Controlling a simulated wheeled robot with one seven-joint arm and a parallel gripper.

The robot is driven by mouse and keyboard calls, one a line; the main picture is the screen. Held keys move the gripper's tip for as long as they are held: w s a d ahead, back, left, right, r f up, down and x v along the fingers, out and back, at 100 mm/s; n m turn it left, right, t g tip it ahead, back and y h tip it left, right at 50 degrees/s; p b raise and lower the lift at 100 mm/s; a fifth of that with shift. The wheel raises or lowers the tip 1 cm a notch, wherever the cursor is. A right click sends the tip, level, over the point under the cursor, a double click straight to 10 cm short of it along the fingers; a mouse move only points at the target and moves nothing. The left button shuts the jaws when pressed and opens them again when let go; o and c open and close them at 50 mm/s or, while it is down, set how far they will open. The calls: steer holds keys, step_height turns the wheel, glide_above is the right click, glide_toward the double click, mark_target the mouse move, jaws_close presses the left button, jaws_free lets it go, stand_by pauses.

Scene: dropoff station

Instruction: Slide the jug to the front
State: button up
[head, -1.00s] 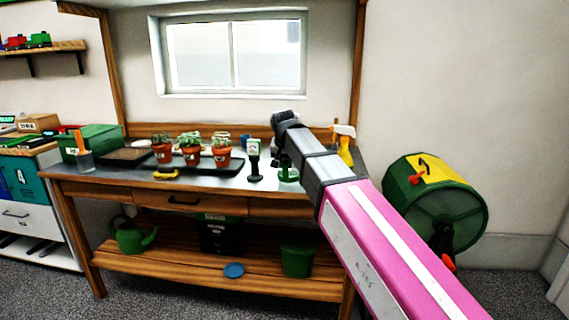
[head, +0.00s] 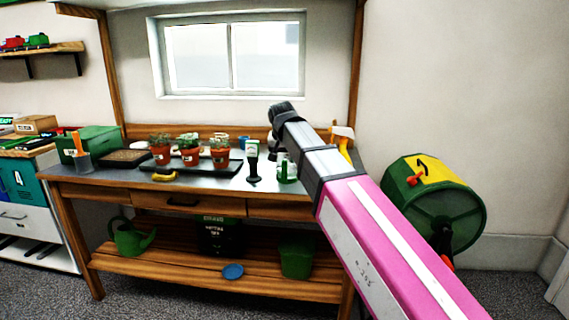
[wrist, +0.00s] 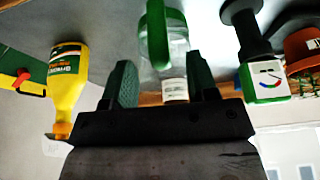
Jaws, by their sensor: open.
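The jug (head: 287,171) is clear with a green handle and green rim, and stands on the grey bench top, partly behind my arm in the head view. In the wrist view, which is upside down, the jug (wrist: 178,60) is centred with its green handle toward the camera and a white label. My gripper (wrist: 162,82) is open, with one dark green finger pad on each side of the jug's lower image area. I cannot tell whether the pads touch it. In the head view the fingers are mostly hidden behind my wrist.
A black-based meter with a white-and-green label (head: 253,165) stands just left of the jug. A yellow spray bottle (wrist: 68,78) stands on its other side. A black tray (head: 195,168) with potted succulents is further left. The bench's front edge is clear near the jug.

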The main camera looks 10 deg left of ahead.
steer(key=v, duration=0.7)
steer(key=shift+r, duration=0.15)
steer(key=shift+s, duration=0.15)
